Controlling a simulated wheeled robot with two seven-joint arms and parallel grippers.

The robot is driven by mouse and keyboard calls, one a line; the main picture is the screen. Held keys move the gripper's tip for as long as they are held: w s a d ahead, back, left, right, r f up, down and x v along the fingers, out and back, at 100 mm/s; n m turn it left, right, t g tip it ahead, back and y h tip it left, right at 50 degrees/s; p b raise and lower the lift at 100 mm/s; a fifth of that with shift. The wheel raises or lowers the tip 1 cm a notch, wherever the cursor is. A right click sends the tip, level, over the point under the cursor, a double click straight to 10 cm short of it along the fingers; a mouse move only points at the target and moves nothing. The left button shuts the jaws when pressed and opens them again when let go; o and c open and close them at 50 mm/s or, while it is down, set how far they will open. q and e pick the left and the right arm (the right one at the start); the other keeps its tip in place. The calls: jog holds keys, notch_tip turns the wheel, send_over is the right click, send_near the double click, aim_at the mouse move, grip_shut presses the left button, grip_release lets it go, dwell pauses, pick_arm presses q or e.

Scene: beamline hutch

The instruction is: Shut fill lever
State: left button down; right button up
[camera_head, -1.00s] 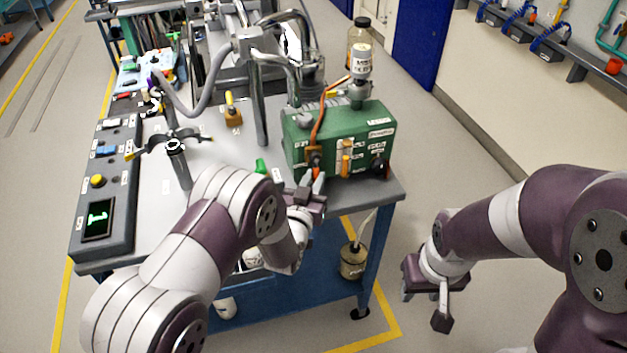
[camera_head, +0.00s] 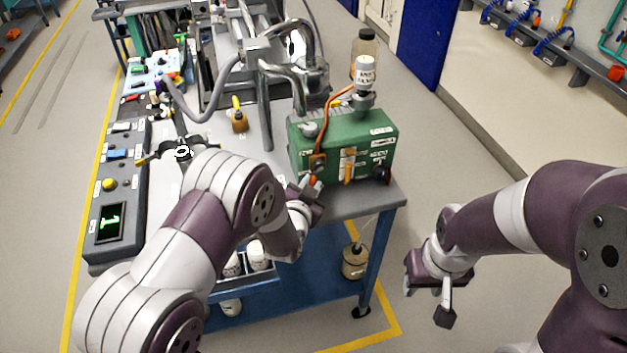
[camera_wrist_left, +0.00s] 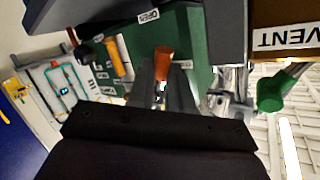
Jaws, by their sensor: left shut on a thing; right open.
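The green box (camera_head: 345,150) stands at the right end of the cart's top, with several small levers on its front. My left gripper (camera_head: 313,188) is at the box's lower left front, shut on a lever with an orange-red tip (camera_head: 313,180). In the left wrist view the orange tip (camera_wrist_left: 163,55) shows between the fingers (camera_wrist_left: 161,85). I cannot read this lever's own label, so I cannot tell if it is the fill lever. A label OPEN (camera_wrist_left: 148,16) is on the green face. My right gripper (camera_head: 427,298) is open and empty, right of the cart.
An orange lever (camera_head: 348,172) and a black knob (camera_head: 381,174) sit close right of my left gripper. A green handle (camera_wrist_left: 283,88) is near a brown VENT block (camera_wrist_left: 286,38). Metal pipes (camera_head: 265,105) rise behind. A control panel (camera_head: 122,200) lines the left edge.

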aim_at(306, 174)
pick_arm(q)
jog(key=shift+s+a+r+m+p, duration=0.15)
jog(key=shift+r+m+p, duration=0.15)
jog(key=shift+r+p, duration=0.15)
jog(key=shift+a+r+m+g+y+p, duration=0.1)
jog(key=shift+r+m+g+y+p, duration=0.8)
jog(key=shift+p, duration=1.6)
jog(key=shift+a+r+m+g+y+p, duration=0.15)
jog(key=shift+r+m+g+y+p, duration=0.25)
jog(key=shift+m+y+p, duration=1.5)
jog(key=shift+a+r+m+g+y+p, duration=0.1)
jog(key=shift+r+m+g+y+p, duration=0.5)
jog(key=shift+p, duration=2.5)
jog(key=shift+f, duration=0.1)
jog(key=c, duration=1)
grip_release()
jog(key=shift+c, duration=0.2)
